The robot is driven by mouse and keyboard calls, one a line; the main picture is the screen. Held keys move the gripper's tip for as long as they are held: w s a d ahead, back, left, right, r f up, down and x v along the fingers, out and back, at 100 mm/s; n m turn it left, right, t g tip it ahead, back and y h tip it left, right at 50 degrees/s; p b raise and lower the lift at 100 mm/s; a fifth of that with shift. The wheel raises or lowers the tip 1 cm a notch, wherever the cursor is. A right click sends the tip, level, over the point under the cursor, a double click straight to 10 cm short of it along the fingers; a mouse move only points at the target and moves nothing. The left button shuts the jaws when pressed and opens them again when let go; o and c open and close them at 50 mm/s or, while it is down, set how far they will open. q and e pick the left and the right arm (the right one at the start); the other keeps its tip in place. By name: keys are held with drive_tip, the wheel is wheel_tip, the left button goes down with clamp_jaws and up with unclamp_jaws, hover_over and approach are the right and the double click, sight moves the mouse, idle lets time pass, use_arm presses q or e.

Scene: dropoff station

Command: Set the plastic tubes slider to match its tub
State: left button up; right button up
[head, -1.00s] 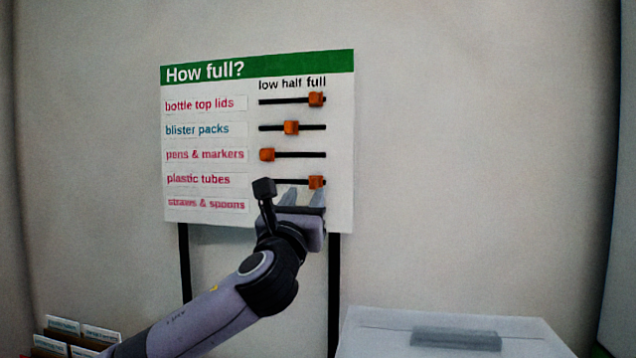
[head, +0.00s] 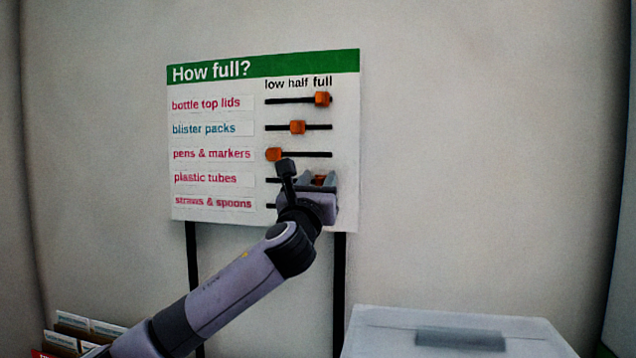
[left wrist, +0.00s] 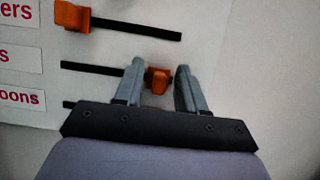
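The plastic tubes slider has an orange knob (head: 319,179) at the right, "full" end of its black track, partly hidden by my left gripper (head: 317,185) in the head view. In the left wrist view the knob (left wrist: 158,80) sits between the two grey fingers of my left gripper (left wrist: 160,76). One finger is on each side of it; the left finger is very close to the knob and a small gap shows at the right finger. The plastic tubes label (head: 205,178) is at the row's left. My right gripper is not in view.
The "How full?" board (head: 345,130) has other sliders: bottle top lids knob (head: 322,99) at full, blister packs knob (head: 297,127) at half, pens and markers knob (head: 274,154) at low. My arm hides most of the straws and spoons track. A lidded tub (head: 460,340) stands lower right.

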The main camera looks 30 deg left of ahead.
use_arm(q)
clamp_jaws()
drive_tip(key=a, duration=0.2)
drive_tip(key=s+a+p, duration=0.1)
drive_tip(key=a, duration=0.1)
drive_tip(key=shift+s+a, duration=0.15)
drive_tip(key=shift+a, duration=0.25)
drive_tip(key=shift+o, duration=0.6)
unclamp_jaws()
drive_tip(key=b+v, duration=0.1)
drive_tip(key=v, duration=0.6)
drive_tip(key=shift+f, duration=0.1)
